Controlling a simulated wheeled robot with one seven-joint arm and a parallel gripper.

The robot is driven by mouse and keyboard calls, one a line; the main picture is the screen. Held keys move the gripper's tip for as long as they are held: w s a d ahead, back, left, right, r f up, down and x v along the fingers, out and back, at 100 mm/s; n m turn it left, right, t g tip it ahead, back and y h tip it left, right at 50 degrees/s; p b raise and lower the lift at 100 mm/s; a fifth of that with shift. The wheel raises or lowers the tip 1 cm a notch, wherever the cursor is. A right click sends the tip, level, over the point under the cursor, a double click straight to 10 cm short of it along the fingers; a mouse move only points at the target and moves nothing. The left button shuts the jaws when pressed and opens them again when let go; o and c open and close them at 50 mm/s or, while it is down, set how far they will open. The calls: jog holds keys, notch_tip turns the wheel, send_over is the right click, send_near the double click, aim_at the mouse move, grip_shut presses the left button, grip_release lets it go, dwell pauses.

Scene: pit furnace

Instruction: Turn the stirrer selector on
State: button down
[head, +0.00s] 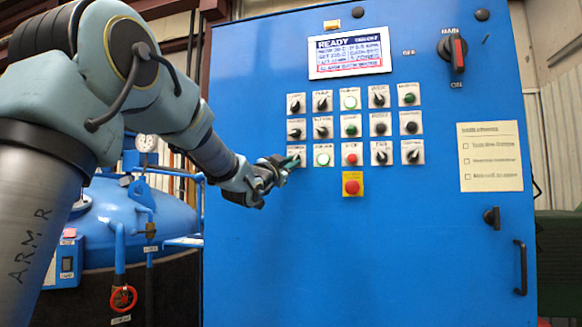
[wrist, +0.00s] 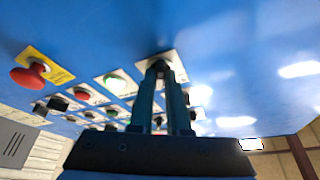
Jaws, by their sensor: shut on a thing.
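A black selector knob on a white plate, at the bottom left of the button grid in the head view (head: 297,151), is partly hidden by my gripper (head: 288,162). In the wrist view the fingers of my gripper (wrist: 161,76) point at the panel and are shut on this selector knob (wrist: 158,65), in front of its plate (wrist: 174,64). The knob's label is too small or covered to read, so I cannot confirm it is the stirrer selector. The fingers hide most of the knob, so its turned position cannot be told.
The blue cabinet (head: 260,240) carries several other selectors and buttons close by, a green-lit button (head: 323,155) directly right, and a red emergency button (head: 352,184) below. A screen (head: 348,52) reads READY. A blue vessel (head: 105,225) stands at left.

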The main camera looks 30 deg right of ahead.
dwell(0.3)
jog(key=c, duration=0.9)
grip_release()
jog(key=b+v, duration=0.2)
jog(key=v, duration=0.8)
jog(key=shift+s+a+f+b, duration=0.1)
jog(key=shift+s+a+b, duration=0.05)
jog(key=shift+a+b, duration=0.2)
